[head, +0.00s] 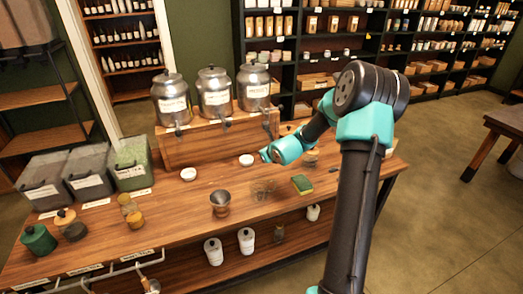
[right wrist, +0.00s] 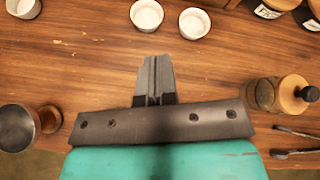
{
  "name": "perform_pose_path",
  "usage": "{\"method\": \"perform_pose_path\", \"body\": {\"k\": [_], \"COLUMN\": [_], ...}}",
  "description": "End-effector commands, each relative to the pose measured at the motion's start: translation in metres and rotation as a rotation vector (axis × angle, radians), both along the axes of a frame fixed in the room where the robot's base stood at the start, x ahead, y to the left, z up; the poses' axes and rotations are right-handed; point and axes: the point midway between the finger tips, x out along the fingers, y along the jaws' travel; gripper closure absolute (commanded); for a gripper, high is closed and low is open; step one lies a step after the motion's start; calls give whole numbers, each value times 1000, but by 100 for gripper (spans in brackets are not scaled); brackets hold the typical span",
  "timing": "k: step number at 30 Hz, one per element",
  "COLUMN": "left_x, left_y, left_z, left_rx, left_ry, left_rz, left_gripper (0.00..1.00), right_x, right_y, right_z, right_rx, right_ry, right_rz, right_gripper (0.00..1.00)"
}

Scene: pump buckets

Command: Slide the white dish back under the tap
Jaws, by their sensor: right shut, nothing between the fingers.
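Three metal canisters with taps stand on a wooden stand (head: 190,148) in the head view. A white dish (head: 188,174) sits on the table in front of the left canister, and another white dish (head: 246,160) sits farther right, near my right gripper (head: 266,156). In the right wrist view, two white dishes, one on the left (right wrist: 147,14) and one on the right (right wrist: 194,23), sit close together beyond my shut, empty fingers (right wrist: 156,65). A paler dish (right wrist: 22,8) is cut off at the top left. The fingers are apart from all dishes. My left gripper is out of view.
Bins (head: 88,178) stand left.

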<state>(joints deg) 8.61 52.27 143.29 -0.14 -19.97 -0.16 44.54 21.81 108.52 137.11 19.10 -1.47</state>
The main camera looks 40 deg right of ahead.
Motion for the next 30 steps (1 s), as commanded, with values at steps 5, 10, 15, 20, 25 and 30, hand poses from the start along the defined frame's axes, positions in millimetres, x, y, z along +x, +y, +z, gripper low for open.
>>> {"method": "perform_pose_path", "body": {"k": [5,10,15,20,25,30], "left_x": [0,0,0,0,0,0], "left_y": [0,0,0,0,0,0], "left_z": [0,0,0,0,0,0], "left_rx": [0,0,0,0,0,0], "left_ry": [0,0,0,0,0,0], "left_rz": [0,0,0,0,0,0], "left_gripper": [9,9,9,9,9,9], "right_x": [1,1,1,2,3,5], "right_y": [-18,-21,-21,-21,-23,-25], "right_z": [-2,-2,-2,-4,-9,-18], "right_rx": [169,201,199,198,197,197], "right_ry": [-107,-128,-127,-126,-126,-125], "right_rz": [-190,-228,-225,-225,-225,-227], "right_gripper": [100,100,100,100,100,100]}}
